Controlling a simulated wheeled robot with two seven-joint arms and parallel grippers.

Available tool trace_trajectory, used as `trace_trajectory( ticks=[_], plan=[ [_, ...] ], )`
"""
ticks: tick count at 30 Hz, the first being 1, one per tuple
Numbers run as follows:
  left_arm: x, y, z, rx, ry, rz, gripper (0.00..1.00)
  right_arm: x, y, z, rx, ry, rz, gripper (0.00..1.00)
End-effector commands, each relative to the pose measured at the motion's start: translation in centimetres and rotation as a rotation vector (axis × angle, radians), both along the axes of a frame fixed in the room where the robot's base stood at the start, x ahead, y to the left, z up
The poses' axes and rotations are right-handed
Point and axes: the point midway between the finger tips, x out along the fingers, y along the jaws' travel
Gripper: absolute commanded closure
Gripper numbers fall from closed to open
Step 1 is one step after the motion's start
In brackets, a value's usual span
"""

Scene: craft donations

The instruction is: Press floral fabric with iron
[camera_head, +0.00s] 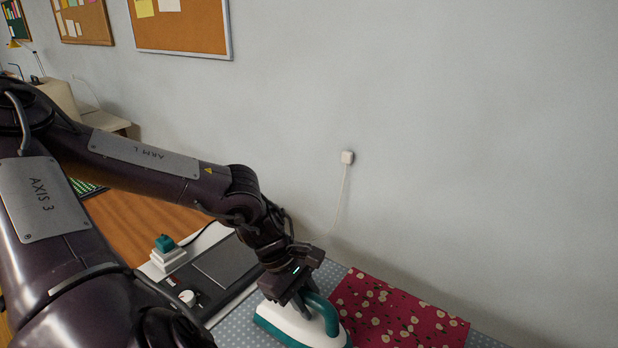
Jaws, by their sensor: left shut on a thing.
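The iron (314,323), white with a teal handle and teal base edge, is at the bottom of the head view, on or just above the dotted grey-blue ironing surface (333,271). My left gripper (303,295) is shut on the iron's handle from above. The red floral fabric (397,317) lies flat on the surface just right of the iron. The iron's right end is beside or slightly over the fabric's left edge; I cannot tell whether they touch. My right gripper is not in view.
A dark flat device (226,262) and a small white item with a teal top (166,250) are left of the iron, by a wooden tabletop (140,222). A wall plug (347,157) with a hanging cord is behind. Cork boards hang upper left.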

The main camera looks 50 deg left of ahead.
Motion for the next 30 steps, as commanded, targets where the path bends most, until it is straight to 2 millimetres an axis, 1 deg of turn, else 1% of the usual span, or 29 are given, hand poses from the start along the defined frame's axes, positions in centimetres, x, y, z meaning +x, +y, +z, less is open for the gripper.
trace_trajectory(
  ticks=[1,5,9,19,21,23,30],
  plan=[
    [0.1,0.0,0.9,0.0,-0.004,-0.001,1.0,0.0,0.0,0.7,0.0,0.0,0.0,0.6],
    [0.2,0.0,3.0,0.0,-0.006,-0.001,1.0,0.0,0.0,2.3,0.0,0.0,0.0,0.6],
    [0.2,0.0,5.6,0.001,-0.008,-0.002,1.0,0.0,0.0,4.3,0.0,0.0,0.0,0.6],
    [0.3,0.0,11.2,0.0,-0.01,-0.002,1.0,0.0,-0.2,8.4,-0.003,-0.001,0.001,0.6],
    [0.3,0.0,12.0,0.0,-0.01,-0.002,1.0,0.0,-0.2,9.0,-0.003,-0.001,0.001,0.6],
    [0.2,-0.1,12.2,-0.001,-0.009,-0.003,1.0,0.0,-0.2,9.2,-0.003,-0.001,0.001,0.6],
    [0.2,-0.1,12.0,-0.001,-0.009,-0.003,1.0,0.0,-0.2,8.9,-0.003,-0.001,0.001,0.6]
  ],
)
